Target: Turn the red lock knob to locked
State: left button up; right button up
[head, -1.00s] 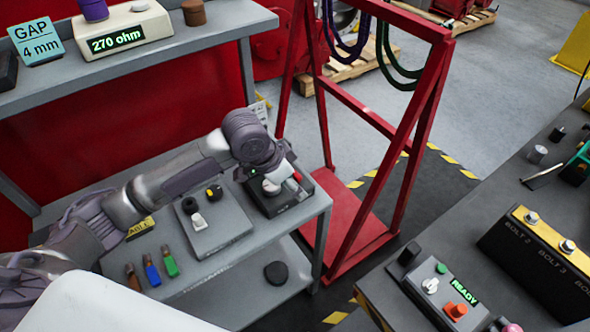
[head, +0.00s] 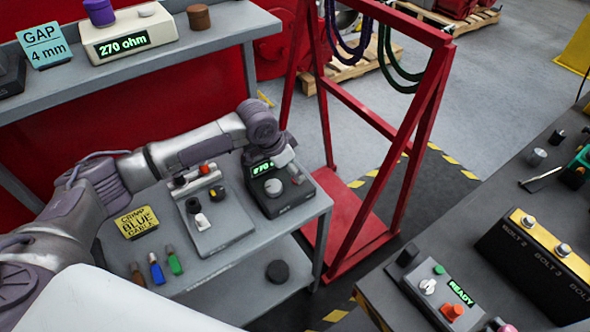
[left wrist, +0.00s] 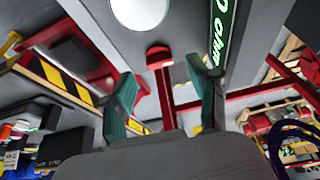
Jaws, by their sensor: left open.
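The red lock knob (left wrist: 158,52) shows in the left wrist view, ahead of and between my fingers. In the head view I cannot make it out on the black meter box (head: 285,205), where my gripper covers part of the box. The box has a green display (head: 262,168) and a pale round dial (head: 273,187); the dial also shows large at the top of the left wrist view (left wrist: 140,12). My left gripper (head: 288,160) is over the box's back part. Its teal fingertips (left wrist: 167,95) are apart, with nothing held between them. My right gripper is not in view.
A grey panel (head: 222,225) with small knobs stands left of the box on the grey bench. A yellow crimp sign (head: 137,222) and several coloured connectors lie further left. The red frame (head: 345,235) stands close to the bench's right side.

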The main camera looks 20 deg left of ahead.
pick_arm(q)
jog(key=shift+x, duration=1.45)
jog(key=shift+c, duration=0.3)
grip_shut()
